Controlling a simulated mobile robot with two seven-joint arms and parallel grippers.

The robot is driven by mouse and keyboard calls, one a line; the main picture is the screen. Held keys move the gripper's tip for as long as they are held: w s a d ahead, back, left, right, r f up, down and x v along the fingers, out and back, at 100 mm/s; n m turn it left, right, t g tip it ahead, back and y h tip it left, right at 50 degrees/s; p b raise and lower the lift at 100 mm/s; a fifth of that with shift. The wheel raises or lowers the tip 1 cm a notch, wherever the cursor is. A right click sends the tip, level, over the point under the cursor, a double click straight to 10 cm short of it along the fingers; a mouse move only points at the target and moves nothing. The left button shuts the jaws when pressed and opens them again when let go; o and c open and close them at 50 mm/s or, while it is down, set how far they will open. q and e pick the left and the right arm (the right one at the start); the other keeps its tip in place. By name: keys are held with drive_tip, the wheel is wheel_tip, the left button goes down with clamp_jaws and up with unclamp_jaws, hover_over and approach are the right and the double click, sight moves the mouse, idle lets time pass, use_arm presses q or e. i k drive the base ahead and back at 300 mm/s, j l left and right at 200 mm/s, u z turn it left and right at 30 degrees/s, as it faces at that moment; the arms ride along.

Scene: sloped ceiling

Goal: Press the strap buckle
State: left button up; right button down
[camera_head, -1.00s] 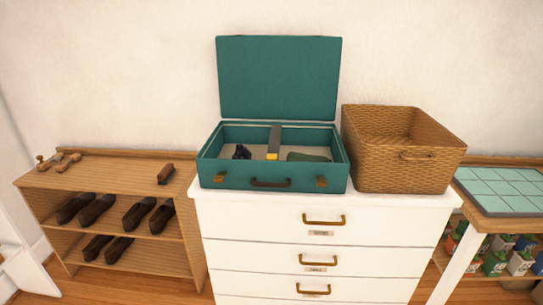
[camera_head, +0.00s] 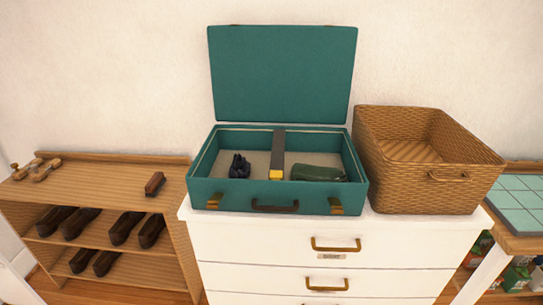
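A green suitcase (camera_head: 232,194) stands open on a white chest of drawers, its lid (camera_head: 283,75) raised against the wall. A dark strap (camera_head: 278,148) runs front to back across the middle of the inside. A yellow buckle (camera_head: 276,174) sits at the strap's near end. Left of the strap lies a small dark item (camera_head: 238,167); right of it lies a rolled green item (camera_head: 318,174). The suitcase has a dark handle (camera_head: 275,207) and two brass latches on its front. Neither gripper shows in the view.
A wicker basket (camera_head: 432,186) stands close to the right of the suitcase on the white chest (camera_head: 250,241). A wooden shoe rack (camera_head: 95,196) with several dark shoes and a brush (camera_head: 154,184) is at left. A tiled table (camera_head: 518,203) is at right.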

sight(273, 174)
drive_tip(key=i+j, duration=0.15)
drive_tip(key=i, duration=0.35)
drive_tip(key=l+u, duration=0.15)
drive_tip(key=u, duration=0.2)
drive_tip(key=k+u, duration=0.15)
drive_tip(key=u, duration=0.2)
